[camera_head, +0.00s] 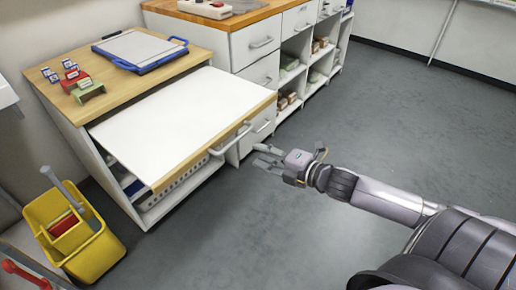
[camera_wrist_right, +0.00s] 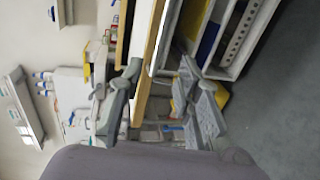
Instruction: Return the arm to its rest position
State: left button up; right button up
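My right arm comes in from the right in the head view and reaches toward the cabinets. Its gripper (camera_head: 258,155) is open, with nothing seen in it, above the floor to the right of the pull-out's handle (camera_head: 231,139). In the right wrist view the two fingers of the right gripper (camera_wrist_right: 161,66) stand well apart, with the pull-out's wooden edge (camera_wrist_right: 150,58) in the background between them. My left arm and gripper are not in view.
The white pull-out (camera_head: 170,118) sticks out from the wooden-topped cabinet (camera_head: 105,98). A blue-edged board (camera_head: 140,48) lies on that top. A yellow bucket (camera_head: 92,256) stands at lower left. Open shelves (camera_head: 291,76) line the back. The grey floor (camera_head: 400,120) is clear to the right.

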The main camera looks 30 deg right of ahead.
jog(key=s+d+f+m+g+h+p, duration=0.25)
jog(key=d+f+m+h+p, duration=0.4)
jog(key=f, duration=0.75)
jog(key=s+d+f+m+g+p, duration=0.1)
jog(key=s+d+f+m+g, duration=0.3)
jog(key=s+f, duration=0.55)
pick_arm(q)
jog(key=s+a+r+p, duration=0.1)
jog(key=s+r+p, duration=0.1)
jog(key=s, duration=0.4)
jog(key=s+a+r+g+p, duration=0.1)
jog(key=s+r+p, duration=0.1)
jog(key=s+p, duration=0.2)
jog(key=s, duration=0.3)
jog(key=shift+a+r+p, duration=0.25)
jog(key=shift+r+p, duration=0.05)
jog(key=shift+p, duration=0.05)
pick_arm(e)
jog(key=s+a+f+m+g, duration=0.2)
jog(key=s+a+f, duration=0.4)
jog(key=s, duration=0.4)
jog(key=s+a+f+m+g, duration=0.2)
jog(key=s+a+f+m, duration=0.2)
jog(key=s, duration=0.6)
jog(key=s+a+f+m+g+y, duration=0.1)
jog(key=s+a+f+m+g, duration=0.2)
jog(key=s+a+f, duration=0.5)
jog(key=shift+s, duration=1.1)
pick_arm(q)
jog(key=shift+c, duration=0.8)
